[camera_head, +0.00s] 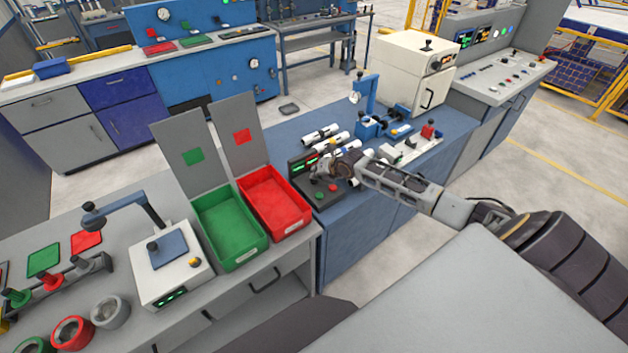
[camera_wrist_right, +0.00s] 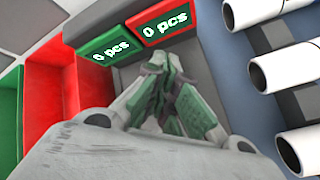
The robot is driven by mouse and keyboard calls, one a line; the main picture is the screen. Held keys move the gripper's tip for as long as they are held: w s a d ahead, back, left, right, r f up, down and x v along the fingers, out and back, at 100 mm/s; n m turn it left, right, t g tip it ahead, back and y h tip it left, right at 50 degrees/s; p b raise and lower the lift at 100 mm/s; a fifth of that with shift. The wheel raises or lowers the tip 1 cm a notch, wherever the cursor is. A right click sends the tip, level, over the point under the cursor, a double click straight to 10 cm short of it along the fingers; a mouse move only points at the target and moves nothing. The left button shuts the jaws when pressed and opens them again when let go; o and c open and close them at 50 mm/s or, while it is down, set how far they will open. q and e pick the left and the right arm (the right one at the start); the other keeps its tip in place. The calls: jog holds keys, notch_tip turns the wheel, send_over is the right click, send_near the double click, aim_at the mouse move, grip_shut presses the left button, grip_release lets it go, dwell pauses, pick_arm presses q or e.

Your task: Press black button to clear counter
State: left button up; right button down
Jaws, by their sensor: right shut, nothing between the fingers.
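The counter box (camera_head: 320,196) stands on the blue bench, with a green and a red button on its top and a lit display behind them. In the right wrist view its green display (camera_wrist_right: 104,48) and red display (camera_wrist_right: 160,22) both read "0 pcs". My right gripper (camera_head: 328,172) is over the box; its fingers (camera_wrist_right: 166,66) are shut and empty, close in front of the displays. I cannot make out a black button; my fingers cover part of the box top. Whether the fingertips touch the box is unclear. My left gripper is not in view.
A green bin (camera_head: 228,232) and a red bin (camera_head: 273,203) stand left of the box, both empty. Several white pipes (camera_wrist_right: 288,70) lie on a rack beside it. A blue press (camera_head: 370,115) and a white machine (camera_head: 415,70) stand farther back.

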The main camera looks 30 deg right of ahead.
dwell(0.7)
jog(key=shift+r+p, duration=0.65)
jog(key=shift+r, duration=0.15)
jog(key=shift+r+p, duration=1.95)
jog(key=shift+r, duration=0.6)
jog(key=shift+s+f, duration=0.15)
